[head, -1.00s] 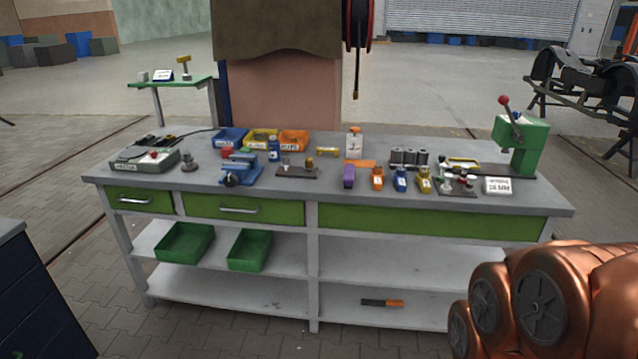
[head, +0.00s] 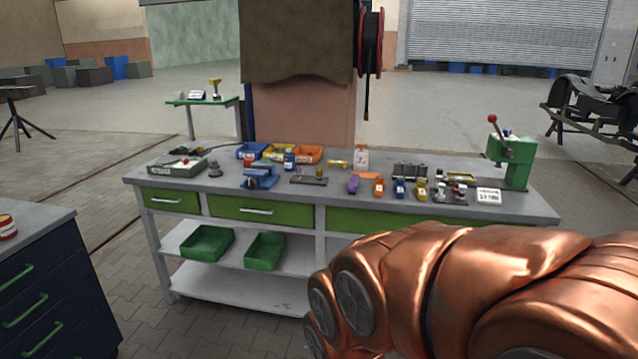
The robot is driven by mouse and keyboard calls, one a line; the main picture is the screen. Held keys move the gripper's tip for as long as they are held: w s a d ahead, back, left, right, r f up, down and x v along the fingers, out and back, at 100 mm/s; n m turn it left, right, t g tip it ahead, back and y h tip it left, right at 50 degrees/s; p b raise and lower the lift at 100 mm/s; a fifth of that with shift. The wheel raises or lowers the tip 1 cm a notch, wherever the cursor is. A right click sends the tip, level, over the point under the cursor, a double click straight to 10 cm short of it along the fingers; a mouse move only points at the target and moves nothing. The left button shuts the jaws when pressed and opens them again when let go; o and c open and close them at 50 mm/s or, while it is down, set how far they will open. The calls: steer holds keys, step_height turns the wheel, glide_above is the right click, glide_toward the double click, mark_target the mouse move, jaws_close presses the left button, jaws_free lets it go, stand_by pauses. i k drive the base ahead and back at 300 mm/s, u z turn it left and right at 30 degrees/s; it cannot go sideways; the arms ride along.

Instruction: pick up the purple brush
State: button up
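The purple brush (head: 353,185) is a small purple block-like thing on the grey top of the workbench (head: 290,199), right of the middle in the head view. An orange item (head: 379,186) stands just to its right, and a flat orange piece lies just behind it. My copper-coloured arm fills the lower right of the view, in front of the bench and nearer to me than the brush. My gripper's fingers cannot be made out, so whether it is open or shut does not show. Nothing hides the brush.
Blue (head: 400,189) and yellow (head: 421,190) items stand in the same row. A green press (head: 517,160) is at the bench's right end, a blue vise (head: 261,176) left of the brush. A dark blue drawer cabinet (head: 60,290) stands at lower left.

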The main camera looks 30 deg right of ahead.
mark_target(353, 185)
steer(key=u, duration=0.45)
steer(key=i, duration=3)
steer(key=z, duration=1.65)
steer(key=i, duration=0.8)
steer(key=z, duration=0.7)
